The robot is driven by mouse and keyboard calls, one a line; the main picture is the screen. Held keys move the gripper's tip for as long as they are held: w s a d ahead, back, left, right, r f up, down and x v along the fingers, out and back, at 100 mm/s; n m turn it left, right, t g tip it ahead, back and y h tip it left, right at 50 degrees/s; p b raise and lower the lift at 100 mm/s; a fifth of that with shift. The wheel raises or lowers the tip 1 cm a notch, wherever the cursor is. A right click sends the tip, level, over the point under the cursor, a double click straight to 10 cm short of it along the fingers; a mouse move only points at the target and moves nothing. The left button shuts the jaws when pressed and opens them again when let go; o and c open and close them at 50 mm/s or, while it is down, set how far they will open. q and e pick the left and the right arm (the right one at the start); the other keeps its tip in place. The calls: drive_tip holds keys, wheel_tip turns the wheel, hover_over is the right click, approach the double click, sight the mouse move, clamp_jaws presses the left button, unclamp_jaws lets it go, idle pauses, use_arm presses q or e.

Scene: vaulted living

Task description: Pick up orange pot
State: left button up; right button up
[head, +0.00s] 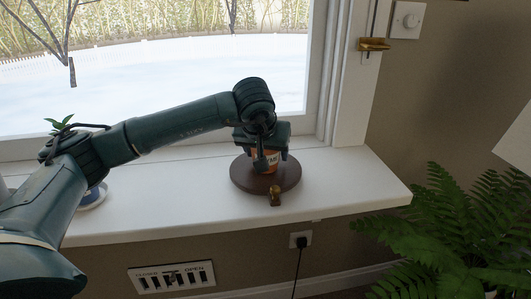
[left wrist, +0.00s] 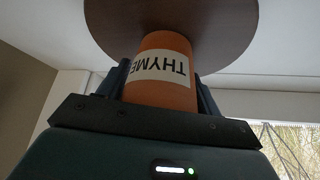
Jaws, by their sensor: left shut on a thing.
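The orange pot (head: 267,167) stands on a round brown wooden board (head: 250,183) on the white window sill. In the left wrist view the pot (left wrist: 160,92) shows upside down, with a white label reading THYME. My left gripper (head: 265,160) reaches down over the pot, and its two fingers lie on either side of the pot's wall, shut on it. The board also shows in the left wrist view (left wrist: 215,35), at the pot's far end. The pot's top is hidden by the gripper. I cannot tell whether the pot touches the board. My right gripper is not in view.
A small brown knob-like object (head: 275,196) sits at the board's front edge. A blue pot (head: 92,196) with a green plant stands on the sill at left, partly behind my arm. A fern (head: 450,235) fills the lower right. The sill (head: 345,185) right of the board is clear.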

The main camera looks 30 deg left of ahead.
use_arm(q)
drive_tip(key=shift+r, duration=0.1)
drive_tip(key=c, duration=0.5)
